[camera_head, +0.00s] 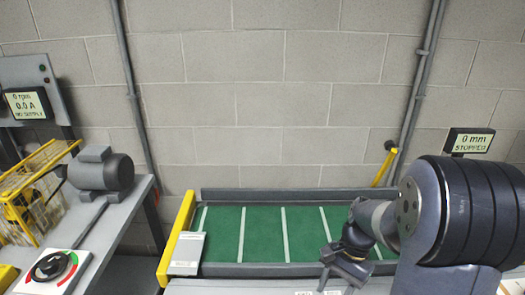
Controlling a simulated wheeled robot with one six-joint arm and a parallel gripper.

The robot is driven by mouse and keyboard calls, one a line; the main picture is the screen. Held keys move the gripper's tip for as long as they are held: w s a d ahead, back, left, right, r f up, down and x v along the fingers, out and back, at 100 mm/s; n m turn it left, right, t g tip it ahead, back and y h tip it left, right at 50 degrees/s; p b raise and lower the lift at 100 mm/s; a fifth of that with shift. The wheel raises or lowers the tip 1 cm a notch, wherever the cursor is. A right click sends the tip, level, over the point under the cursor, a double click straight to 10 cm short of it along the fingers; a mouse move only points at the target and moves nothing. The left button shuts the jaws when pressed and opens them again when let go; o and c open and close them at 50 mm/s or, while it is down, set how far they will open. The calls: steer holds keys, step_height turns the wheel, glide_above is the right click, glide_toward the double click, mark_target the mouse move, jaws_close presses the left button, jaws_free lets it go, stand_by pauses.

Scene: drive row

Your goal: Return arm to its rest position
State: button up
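My arm reaches in from the lower right of the head view, its large dark joint filling the right side. My gripper (343,272) is a small dark shape at the arm's end. It shows in front of the right part of the green conveyor belt (262,235). The arm hides part of that belt. The gripper's fingers are too small and dark to tell whether they are open or shut, and I see nothing clearly held in it. Whether it touches the conveyor, I cannot tell.
A grey bench at left carries a motor (101,172), a yellow guard (30,185) and a rotary switch (48,267). A panel display (27,103) reads 0 rpm, 0.0 A, NO SUPPLY. A right display (470,142) reads 0 mm STOPPED. A yellow post (177,240) edges the conveyor.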

steer(key=v, duration=0.6)
steer(key=x, duration=1.1)
steer(key=shift+f, duration=0.1)
steer(key=shift+w+n+h+b, duration=0.1)
steer(key=shift+n+h+b, duration=0.25)
steer(key=shift+n, duration=0.45)
steer(key=n+h, duration=0.1)
steer(key=n, duration=0.2)
steer(key=n+g+h+b, duration=0.1)
steer(key=n, duration=0.1)
steer(key=shift+a+n, duration=0.15)
steer(key=shift+n, duration=0.25)
steer(key=shift+r, duration=0.3)
